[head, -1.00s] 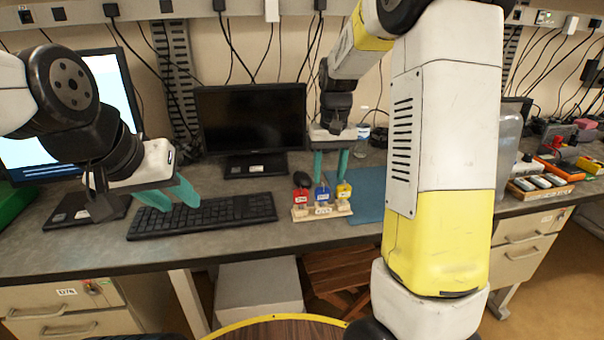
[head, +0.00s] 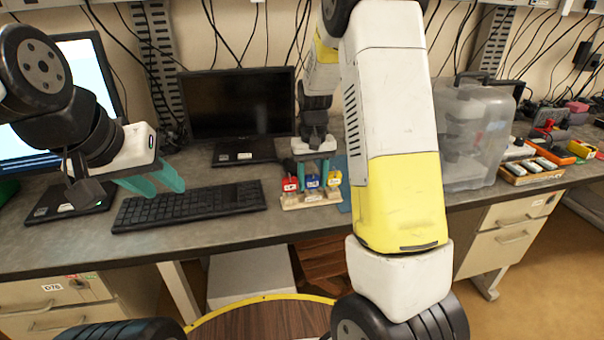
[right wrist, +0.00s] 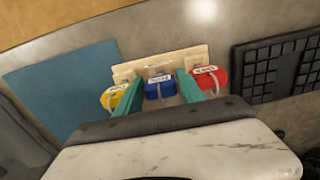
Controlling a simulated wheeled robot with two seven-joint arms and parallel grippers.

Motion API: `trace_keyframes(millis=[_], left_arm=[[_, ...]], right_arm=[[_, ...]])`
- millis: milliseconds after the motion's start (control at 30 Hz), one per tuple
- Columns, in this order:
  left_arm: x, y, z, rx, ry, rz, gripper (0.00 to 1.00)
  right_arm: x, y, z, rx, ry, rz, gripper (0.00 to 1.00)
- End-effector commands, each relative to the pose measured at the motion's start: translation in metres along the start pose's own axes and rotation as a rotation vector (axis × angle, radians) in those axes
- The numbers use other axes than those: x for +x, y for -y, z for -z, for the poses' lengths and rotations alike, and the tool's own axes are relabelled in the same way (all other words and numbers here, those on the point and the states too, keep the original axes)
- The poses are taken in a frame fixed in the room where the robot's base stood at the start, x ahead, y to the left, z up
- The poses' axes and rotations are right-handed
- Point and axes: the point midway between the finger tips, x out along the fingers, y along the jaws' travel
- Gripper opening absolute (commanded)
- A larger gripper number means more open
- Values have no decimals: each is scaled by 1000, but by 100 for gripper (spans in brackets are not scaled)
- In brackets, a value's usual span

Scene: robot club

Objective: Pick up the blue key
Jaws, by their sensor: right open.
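The blue key (head: 312,181) stands in a small light wooden rack (head: 312,200) on the bench, between a red key (head: 290,185) and a yellow key (head: 335,178). My right gripper (head: 313,186) is open at the rack, its teal fingers on either side of the blue key. In the right wrist view the blue key (right wrist: 160,89) shows between the open fingers (right wrist: 160,92), and its lower part is hidden by the gripper body. I cannot tell whether the fingers touch it. My left gripper (head: 167,192) is open and empty above the keyboard.
A black keyboard (head: 188,205) lies left of the rack, with a monitor (head: 238,104) behind. A blue mat (right wrist: 62,85) lies beside the rack. A clear plastic case (head: 470,130) stands right of my right arm. The bench front edge is clear near the rack.

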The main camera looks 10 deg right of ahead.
Motion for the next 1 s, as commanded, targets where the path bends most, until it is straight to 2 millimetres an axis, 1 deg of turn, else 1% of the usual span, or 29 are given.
trace_keyframes(millis=[67,100,167,300,333,567,667,767,867,933,1000], left_arm=[[0,0,0,0,0,0,36],[0,0,0,0,0,0,36],[0,0,0,0,0,0,36],[0,0,0,0,0,0,36],[0,0,0,0,0,0,36],[0,0,0,0,0,0,36],[0,0,0,0,0,0,36],[0,0,0,0,0,0,36],[0,0,0,0,0,0,36],[0,0,0,0,0,0,36],[0,0,0,0,0,0,36]], right_arm=[[0,0,0,0,0,0,45],[0,0,0,0,0,0,44],[0,0,0,0,0,0,32],[-1,0,0,0,0,0,4],[-1,0,0,0,0,0,1],[-1,0,0,0,-1,0,0],[-5,0,0,0,-1,1,0],[-14,0,1,0,-4,1,0],[-26,0,1,0,-4,0,0],[-38,0,1,-1,-6,1,0],[-39,6,-14,-3,-1,2,0]])
